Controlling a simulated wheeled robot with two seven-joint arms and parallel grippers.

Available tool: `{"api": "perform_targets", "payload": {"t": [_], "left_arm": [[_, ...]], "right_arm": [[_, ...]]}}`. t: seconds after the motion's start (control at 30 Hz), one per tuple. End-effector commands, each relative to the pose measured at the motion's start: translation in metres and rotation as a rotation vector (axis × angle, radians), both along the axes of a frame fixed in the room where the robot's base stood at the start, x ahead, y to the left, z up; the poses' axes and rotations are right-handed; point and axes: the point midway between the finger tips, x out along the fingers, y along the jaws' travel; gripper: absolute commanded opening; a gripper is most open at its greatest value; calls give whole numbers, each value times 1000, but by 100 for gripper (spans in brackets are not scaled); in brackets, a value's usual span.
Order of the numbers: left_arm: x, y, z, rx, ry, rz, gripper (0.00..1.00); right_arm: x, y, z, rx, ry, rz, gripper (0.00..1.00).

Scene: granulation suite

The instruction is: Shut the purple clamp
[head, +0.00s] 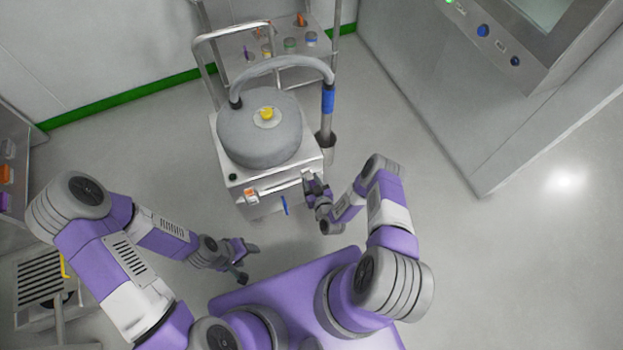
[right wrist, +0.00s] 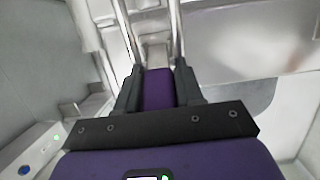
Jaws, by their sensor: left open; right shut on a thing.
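My right gripper (head: 315,188) is at the front right edge of a white wheeled machine (head: 265,182). In the right wrist view its two dark fingers (right wrist: 158,78) are shut on a purple part, which I take for the purple clamp (right wrist: 157,90). A pale metal piece continues beyond the purple part. In the head view the gripper hides the clamp. My left gripper (head: 243,262) is open and empty, low in front of the machine and apart from it.
The machine carries a grey round drum (head: 260,135) with a yellow knob and a hose with a blue band (head: 328,102). An orange part (head: 251,194) and a blue lever (head: 284,206) are on its front. A steel cabinet (head: 510,90) stands right. Floor between is clear.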

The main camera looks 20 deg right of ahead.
Motion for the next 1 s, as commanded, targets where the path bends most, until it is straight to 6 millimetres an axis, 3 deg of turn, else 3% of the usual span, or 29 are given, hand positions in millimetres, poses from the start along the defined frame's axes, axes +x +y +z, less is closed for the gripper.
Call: {"api": "perform_targets", "payload": {"t": [0.1, 0.4, 1.0], "left_arm": [[0, 0, 18, 0, 0, 0, 57], [0, 0, 37, 0, 0, 0, 57], [0, 0, 44, 0, 0, 0, 57]], "right_arm": [[2, 0, 9, 0, 90, 2, 0], [7, 0, 12, 1, 277, 2, 0], [9, 0, 11, 3, 377, 0, 0]]}}
